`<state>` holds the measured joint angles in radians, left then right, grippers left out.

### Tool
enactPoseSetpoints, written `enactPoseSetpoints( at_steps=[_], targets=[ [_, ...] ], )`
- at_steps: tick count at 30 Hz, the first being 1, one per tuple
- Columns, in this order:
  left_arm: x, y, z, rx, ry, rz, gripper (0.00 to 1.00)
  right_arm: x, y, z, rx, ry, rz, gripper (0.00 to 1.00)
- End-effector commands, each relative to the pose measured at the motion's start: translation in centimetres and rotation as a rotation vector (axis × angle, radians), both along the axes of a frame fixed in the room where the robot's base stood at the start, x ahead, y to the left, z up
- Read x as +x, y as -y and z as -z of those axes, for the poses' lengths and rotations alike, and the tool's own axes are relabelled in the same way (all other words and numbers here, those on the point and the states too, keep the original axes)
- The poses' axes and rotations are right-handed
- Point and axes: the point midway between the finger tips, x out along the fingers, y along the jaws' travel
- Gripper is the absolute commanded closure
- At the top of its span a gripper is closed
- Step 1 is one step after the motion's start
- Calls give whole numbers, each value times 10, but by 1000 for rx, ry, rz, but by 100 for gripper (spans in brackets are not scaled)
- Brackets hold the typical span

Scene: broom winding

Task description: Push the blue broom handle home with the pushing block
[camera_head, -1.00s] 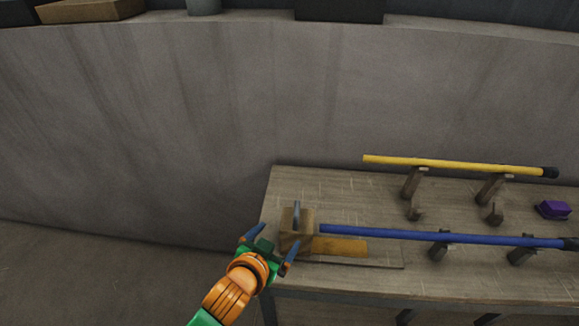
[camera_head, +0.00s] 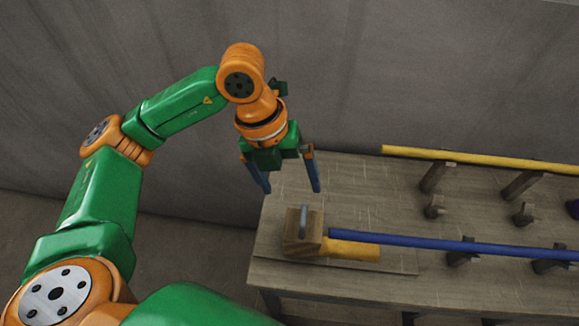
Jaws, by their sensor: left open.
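The pushing block (camera_head: 299,240) is a wooden block with a grey upright handle (camera_head: 304,221) on top. It sits at the left end of the table, on or beside a yellow-orange strip (camera_head: 352,250). The blue broom handle (camera_head: 450,244) lies level on short wooden supports, its left end close to the block's right side; I cannot tell whether they touch. It runs out of the picture at the right. My left gripper (camera_head: 291,189) is open and empty, fingers pointing down, above and behind the block. My right gripper is not in view.
A yellow broom handle (camera_head: 480,160) lies on taller supports farther back. A purple object (camera_head: 573,208) is cut off at the right edge. The wooden table (camera_head: 350,190) is bare behind the block. A grey wall (camera_head: 400,70) stands behind.

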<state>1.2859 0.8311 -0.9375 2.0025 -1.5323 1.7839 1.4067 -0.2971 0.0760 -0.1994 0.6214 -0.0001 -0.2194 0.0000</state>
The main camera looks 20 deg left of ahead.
Motion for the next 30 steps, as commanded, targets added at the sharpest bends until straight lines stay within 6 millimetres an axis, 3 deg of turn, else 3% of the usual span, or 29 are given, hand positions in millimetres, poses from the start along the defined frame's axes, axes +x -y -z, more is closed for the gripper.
enactPoseSetpoints(
  at_steps=[18,24,30],
  targets=[
    [6,22,97,0,-1,3,0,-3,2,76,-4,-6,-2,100],
    [7,28,114,-1,0,3,0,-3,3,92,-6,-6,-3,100],
    [8,29,116,-1,-1,2,0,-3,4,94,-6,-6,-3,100]
  ],
)
